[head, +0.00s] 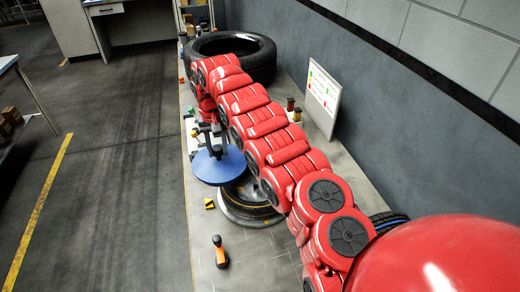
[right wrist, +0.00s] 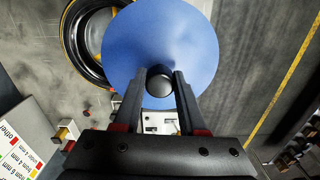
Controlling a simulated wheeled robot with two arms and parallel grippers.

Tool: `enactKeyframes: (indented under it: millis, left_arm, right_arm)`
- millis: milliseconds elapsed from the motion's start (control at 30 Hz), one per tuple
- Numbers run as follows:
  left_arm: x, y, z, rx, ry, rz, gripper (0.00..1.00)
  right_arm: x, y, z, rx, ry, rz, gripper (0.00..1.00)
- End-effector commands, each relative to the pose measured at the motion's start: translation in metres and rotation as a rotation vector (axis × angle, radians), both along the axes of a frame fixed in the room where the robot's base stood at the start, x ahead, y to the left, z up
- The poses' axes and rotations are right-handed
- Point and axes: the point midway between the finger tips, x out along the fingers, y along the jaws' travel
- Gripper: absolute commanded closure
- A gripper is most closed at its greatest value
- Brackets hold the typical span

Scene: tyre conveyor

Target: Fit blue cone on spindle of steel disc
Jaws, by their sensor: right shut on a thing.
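In the right wrist view, my right gripper (right wrist: 159,88) is shut on the black knob of the blue cone (right wrist: 160,40), whose wide face fills the top middle. The spindle is hidden. My left gripper is out of view.
A large black tyre (head: 252,50) lies at the far end of the bench (head: 262,258). An orange-and-black tool (head: 220,252) stands near the front. A white sign (head: 322,98) stands by the wall.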

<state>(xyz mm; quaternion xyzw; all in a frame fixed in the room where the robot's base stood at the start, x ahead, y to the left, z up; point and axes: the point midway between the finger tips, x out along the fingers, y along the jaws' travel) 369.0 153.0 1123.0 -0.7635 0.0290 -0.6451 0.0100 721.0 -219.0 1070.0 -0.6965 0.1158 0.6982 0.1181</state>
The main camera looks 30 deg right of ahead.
Motion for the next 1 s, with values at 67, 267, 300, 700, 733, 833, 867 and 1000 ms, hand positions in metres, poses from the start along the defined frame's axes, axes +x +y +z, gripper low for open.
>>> enactKeyframes:
  millis: [67,267,300,700,733,833,867,1000]
  left_arm:
    - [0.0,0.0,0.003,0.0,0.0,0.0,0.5]
    - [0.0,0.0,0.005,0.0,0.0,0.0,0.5]
    - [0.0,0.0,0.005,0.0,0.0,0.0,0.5]
    - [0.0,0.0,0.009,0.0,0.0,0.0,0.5]
    - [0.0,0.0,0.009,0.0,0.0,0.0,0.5]
    - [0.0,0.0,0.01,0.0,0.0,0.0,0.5]
    - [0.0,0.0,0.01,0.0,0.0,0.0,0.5]
    - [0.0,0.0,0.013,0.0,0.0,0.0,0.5]
  right_arm:
    - [0.003,-0.004,-0.001,0.001,-0.001,-0.036,1.0]
    - [0.005,-0.015,-0.006,0.0,-0.001,-0.102,1.0]
    - [0.005,-0.015,-0.006,0.0,-0.001,-0.109,1.0]
    - [0.001,-0.034,-0.013,-0.004,0.003,-0.195,1.0]
    - [0.003,-0.031,-0.014,-0.002,0.0,-0.195,1.0]
    - [0.005,-0.033,-0.014,0.001,-0.004,-0.211,1.0]
    - [0.005,-0.033,-0.014,0.001,-0.005,-0.215,1.0]
    - [0.004,-0.041,-0.018,-0.003,0.0,-0.253,1.0]
